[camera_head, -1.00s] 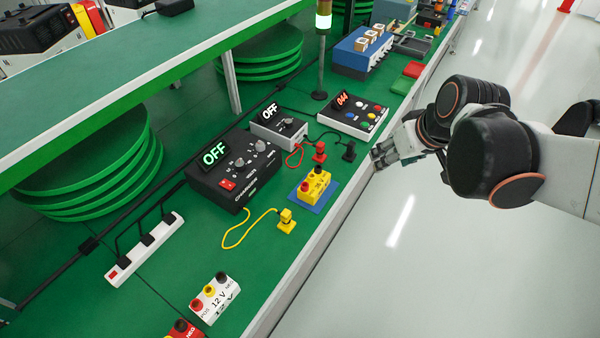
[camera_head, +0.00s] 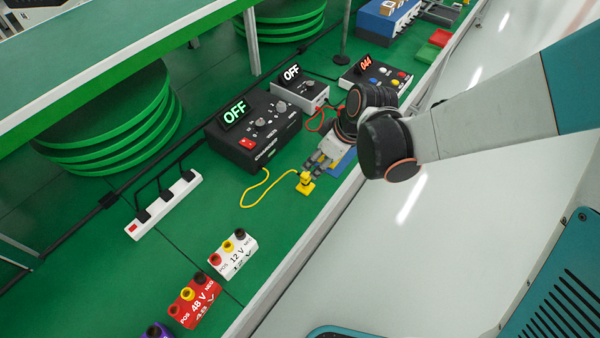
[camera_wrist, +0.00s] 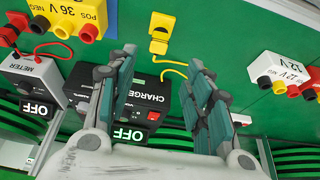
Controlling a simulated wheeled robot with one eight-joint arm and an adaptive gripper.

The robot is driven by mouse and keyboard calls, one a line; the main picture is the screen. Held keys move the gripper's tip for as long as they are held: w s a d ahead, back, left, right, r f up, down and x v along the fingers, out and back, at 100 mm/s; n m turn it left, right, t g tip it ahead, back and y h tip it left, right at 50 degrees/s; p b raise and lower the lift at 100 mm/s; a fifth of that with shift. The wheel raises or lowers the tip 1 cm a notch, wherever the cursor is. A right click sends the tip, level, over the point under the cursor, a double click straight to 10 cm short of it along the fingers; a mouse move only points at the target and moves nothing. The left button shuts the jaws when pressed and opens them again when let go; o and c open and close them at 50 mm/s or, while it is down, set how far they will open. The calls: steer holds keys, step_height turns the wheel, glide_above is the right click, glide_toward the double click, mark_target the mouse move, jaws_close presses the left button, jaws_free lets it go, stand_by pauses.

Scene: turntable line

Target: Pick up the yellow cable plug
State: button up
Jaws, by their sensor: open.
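The yellow cable plug (camera_head: 306,184) stands on the green bench, near its front edge. Its yellow cable curls left to the black charger box (camera_head: 253,133). My gripper (camera_head: 317,160) is just behind and above the plug, its fingers apart and empty. In the wrist view the plug (camera_wrist: 160,33) lies beyond the open fingertips, roughly centred between the two fingers (camera_wrist: 163,60). I see no contact between fingers and plug. The charger (camera_wrist: 150,95) shows behind the fingers there.
A yellow 36 V block (camera_wrist: 68,14) is beside the gripper, mostly hidden by my arm in the head view. A white 12 V block (camera_head: 233,254) and a red 48 V block (camera_head: 195,301) stand nearer. A grey meter (camera_head: 300,91) and power strip (camera_head: 164,205) lie behind.

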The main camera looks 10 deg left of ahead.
mark_target(305, 173)
steer(key=b+x, duration=0.2)
steer(key=x, duration=0.3)
steer(key=b+x, duration=0.2)
steer(key=x, duration=0.4)
steer(key=shift+w+a+f, duration=0.1)
steer(key=shift+w+a, duration=0.15)
steer(key=shift+c, duration=0.6)
steer(key=c, duration=0.9)
